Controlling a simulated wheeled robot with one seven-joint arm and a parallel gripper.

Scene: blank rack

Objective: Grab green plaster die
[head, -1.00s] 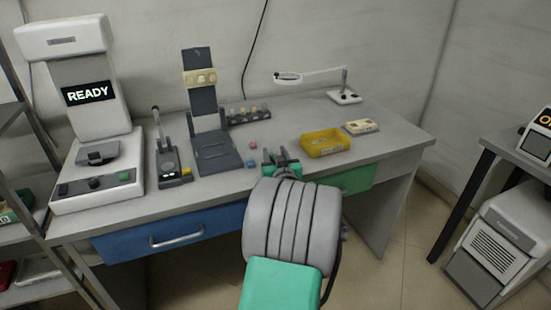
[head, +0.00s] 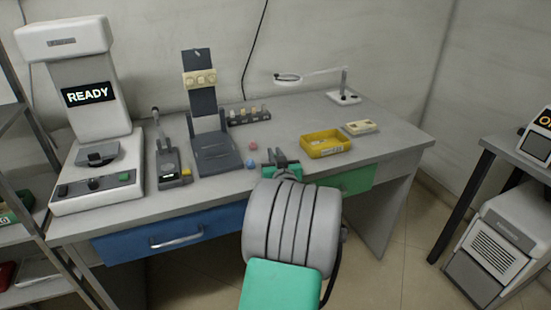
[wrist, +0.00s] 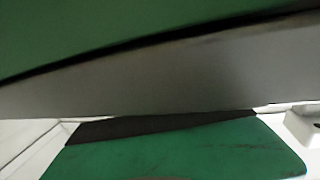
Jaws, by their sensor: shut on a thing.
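My gripper (head: 280,156) is low over the front edge of the workbench, above the green drawer side. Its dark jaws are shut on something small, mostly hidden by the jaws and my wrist. No green die shows loose on the bench, so the held thing appears to be the green plaster die, though its shape is not clear. In the wrist view, close green and grey surfaces fill the picture, and I cannot tell which of them is the die.
A pink die (head: 253,146) and a blue die (head: 250,164) lie left of my gripper. A yellow tray (head: 326,152) stands close on the right. A dark stand (head: 213,158) is farther left. A green drawer (head: 348,180) is below.

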